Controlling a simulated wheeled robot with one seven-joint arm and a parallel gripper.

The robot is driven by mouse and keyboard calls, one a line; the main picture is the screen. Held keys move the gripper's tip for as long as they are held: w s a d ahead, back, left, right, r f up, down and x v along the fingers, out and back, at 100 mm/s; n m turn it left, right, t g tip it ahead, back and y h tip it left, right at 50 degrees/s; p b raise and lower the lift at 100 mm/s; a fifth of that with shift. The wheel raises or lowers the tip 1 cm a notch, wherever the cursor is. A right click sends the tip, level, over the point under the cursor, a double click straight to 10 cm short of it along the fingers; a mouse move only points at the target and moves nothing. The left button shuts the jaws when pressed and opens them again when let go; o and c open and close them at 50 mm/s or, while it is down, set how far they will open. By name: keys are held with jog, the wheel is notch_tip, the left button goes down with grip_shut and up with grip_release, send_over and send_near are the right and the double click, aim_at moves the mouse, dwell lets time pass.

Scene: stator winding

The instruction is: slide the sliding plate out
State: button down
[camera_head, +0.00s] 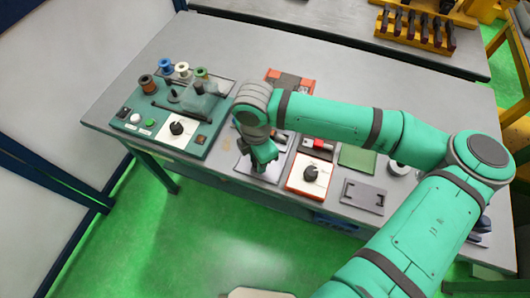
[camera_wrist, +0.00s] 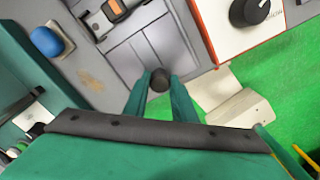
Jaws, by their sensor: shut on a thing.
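The sliding plate (camera_wrist: 135,62) is a flat grey plate that shows in the wrist view, running down from the clamp area toward the table's front edge. In the head view the plate (camera_head: 244,170) lies partly under my arm's end. A dark round knob (camera_wrist: 159,79) stands at the plate's front end. My gripper (camera_wrist: 159,92) has its two green fingers on either side of the knob and is shut on it. In the head view my gripper (camera_head: 264,165) points down at the table's front edge, and the knob is hidden there.
An orange and black clamp (camera_wrist: 116,10) sits behind the plate. A red-edged white box (camera_head: 309,175) with a black dial stands close on the right. A green winding unit (camera_head: 175,120) with spools stands to the left. Open green floor lies before the table edge.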

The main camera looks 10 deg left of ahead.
jog(key=shift+s+a, duration=0.25)
jog(key=shift+s, duration=0.25)
jog(key=c, duration=1.5)
grip_release()
jog(key=shift+d, duration=0.1)
jog(key=shift+o, duration=0.2)
jog(key=shift+w+d, duration=0.1)
jog(key=shift+w, duration=0.1)
jog(key=shift+w+r, duration=0.1)
jog(key=shift+r, duration=0.45)
notch_tip(320, 180, up, 10)
jog(key=shift+f, duration=0.15)
